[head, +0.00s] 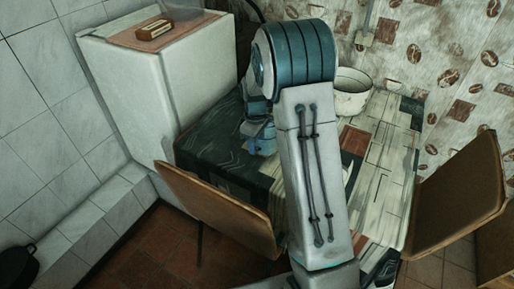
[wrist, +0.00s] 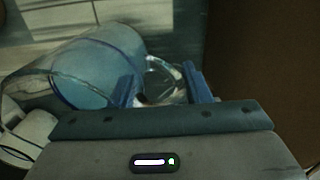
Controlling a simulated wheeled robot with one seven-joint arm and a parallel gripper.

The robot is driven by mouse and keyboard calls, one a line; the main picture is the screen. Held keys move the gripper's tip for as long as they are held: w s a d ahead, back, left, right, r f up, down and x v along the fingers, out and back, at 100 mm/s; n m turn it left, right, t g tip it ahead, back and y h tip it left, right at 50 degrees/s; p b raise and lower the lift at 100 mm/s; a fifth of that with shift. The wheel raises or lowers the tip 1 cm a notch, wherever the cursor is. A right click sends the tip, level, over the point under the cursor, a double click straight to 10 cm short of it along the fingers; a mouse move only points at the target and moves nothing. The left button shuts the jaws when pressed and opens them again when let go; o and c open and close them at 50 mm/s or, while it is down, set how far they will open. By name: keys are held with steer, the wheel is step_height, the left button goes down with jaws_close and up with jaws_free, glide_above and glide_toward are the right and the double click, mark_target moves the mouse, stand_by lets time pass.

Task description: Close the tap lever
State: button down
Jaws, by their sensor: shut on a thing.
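No tap lever can be made out in either view. In the wrist view my gripper (wrist: 162,88) has its two blue fingers on either side of the pale looped handle (wrist: 163,68) of a blue mug-like vessel (wrist: 95,62), and is shut on that handle. The vessel lies to the left of the fingers, its round blue end towards the camera. In the head view a small bluish shape (head: 262,137) shows over the dark end of the table, beside my arm. My arm hides much of that area, and I cannot tell whether the vessel touches the table.
The patterned table (head: 385,140) carries a white pot (head: 352,103) at its back. A white fridge (head: 125,85) stands at the left with a small brown box (head: 155,30) on top. Chairs stand at the front left (head: 222,208) and right (head: 455,200).

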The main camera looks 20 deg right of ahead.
steer(key=shift+f, duration=1.5)
steer(key=shift+f, duration=0.1)
steer(key=shift+f, duration=0.1)
steer(key=c, duration=0.8)
jaws_free()
steer(key=shift+o, duration=0.2)
